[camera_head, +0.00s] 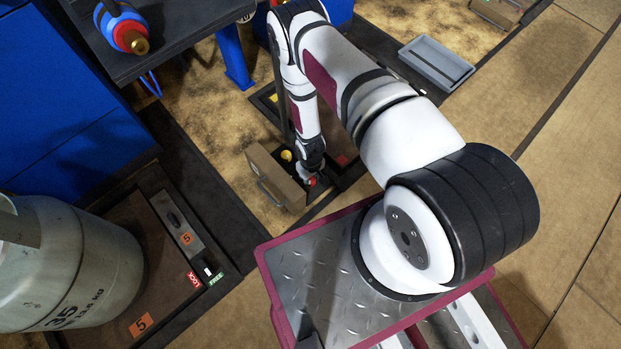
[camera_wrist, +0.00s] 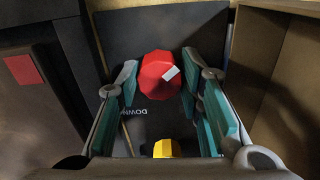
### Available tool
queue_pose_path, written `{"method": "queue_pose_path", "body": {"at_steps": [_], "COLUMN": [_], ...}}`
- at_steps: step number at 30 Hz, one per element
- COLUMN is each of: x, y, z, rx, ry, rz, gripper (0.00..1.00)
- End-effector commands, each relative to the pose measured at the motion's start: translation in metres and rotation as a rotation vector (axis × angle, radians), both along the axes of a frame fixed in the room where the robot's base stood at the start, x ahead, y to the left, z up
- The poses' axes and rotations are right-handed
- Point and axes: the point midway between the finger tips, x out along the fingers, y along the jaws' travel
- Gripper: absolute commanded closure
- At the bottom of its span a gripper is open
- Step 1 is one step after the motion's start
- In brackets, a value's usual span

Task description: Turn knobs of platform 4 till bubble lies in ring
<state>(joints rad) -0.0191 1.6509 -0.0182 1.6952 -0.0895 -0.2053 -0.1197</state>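A red faceted knob (camera_wrist: 160,72) with a white mark stands on a dark plate (camera_wrist: 145,22) in the wrist view. My gripper (camera_wrist: 160,80) has one teal-padded finger on each side of this knob. Whether the pads touch it or leave a small gap is unclear. A yellow knob (camera_wrist: 165,149) shows nearer the wrist, between the finger bases. Upside-down lettering like "DOWN" lies between the knobs. In the head view my gripper (camera_head: 311,178) is low at the platform, with a yellow knob (camera_head: 286,155) beside it. No bubble, ring or platform number 4 is visible.
A brown box-like panel with a handle (camera_head: 273,178) stands close left of my gripper in the head view. A grey gas cylinder (camera_head: 75,265) stands on a platform marked 5 (camera_head: 141,325). A dark table (camera_head: 185,30) is upper left. Floor at right is mostly clear.

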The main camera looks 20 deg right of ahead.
Motion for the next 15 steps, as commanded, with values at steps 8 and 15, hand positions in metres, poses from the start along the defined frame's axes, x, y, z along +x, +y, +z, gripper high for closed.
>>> {"method": "queue_pose_path", "body": {"at_steps": [8,15], "x": [0.0,-0.0001], "y": [0.0,0.0004], "z": [0.0,-0.0001], "rx": [0.0,0.0], "ry": [0.0,0.0], "rz": [-0.009,-0.093], "gripper": [0.94,0.94]}}
